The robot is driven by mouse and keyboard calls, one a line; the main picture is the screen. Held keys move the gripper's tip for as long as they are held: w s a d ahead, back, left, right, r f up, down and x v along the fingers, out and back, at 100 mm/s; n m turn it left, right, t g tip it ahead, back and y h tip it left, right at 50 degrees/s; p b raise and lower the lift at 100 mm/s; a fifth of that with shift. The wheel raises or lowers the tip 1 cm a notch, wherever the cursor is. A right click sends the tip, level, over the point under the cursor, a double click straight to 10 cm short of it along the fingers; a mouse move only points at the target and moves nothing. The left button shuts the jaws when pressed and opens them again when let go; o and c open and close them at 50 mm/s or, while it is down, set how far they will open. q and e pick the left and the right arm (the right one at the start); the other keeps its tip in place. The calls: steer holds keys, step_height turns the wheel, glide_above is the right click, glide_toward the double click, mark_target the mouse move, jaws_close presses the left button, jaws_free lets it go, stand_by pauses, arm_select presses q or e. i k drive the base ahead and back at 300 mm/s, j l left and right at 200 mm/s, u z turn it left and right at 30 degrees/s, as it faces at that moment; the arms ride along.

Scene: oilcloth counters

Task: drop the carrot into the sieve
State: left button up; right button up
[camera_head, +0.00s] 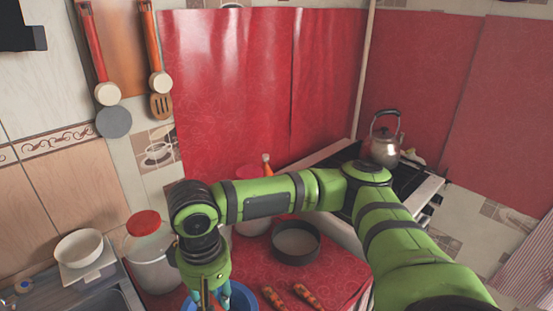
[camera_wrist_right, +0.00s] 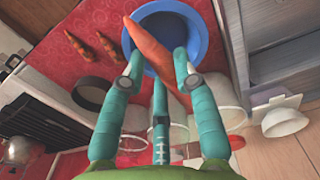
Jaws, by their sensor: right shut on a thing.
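My right gripper (camera_head: 208,297) hangs at the bottom of the head view, over the blue bowl. In the right wrist view its teal fingers (camera_wrist_right: 158,62) are shut on an orange carrot (camera_wrist_right: 150,45), held tilted in front of the bowl. The likely sieve is the round, dark-rimmed vessel with a pale inside (camera_head: 296,240), on the red counter to the right of the gripper. It also shows in the right wrist view (camera_wrist_right: 92,80), left of the fingers; its mesh cannot be made out. My left gripper is in neither view.
The blue bowl (camera_head: 244,290) stands below the gripper. Two more carrots (camera_head: 274,298) (camera_head: 306,294) lie on the red counter (camera_head: 335,285). A red-lidded jar (camera_head: 146,250) stands left. A kettle (camera_head: 385,146) sits on the stove behind. A white bowl (camera_head: 80,246) is at far left.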

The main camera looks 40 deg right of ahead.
mark_target(305, 248)
steer(key=z, duration=1.55)
steer(key=i+l+u, duration=0.1)
steer(key=u, duration=0.4)
steer(key=l+u, duration=0.2)
steer(key=u, duration=0.3)
steer(key=l+u, duration=0.2)
steer(key=u, duration=0.25)
steer(key=l+u, duration=0.15)
steer(key=l, duration=0.4)
steer(key=l+u, duration=0.2)
steer(key=l, duration=0.4)
steer(key=k+l+u, duration=0.15)
steer(key=l, duration=0.4)
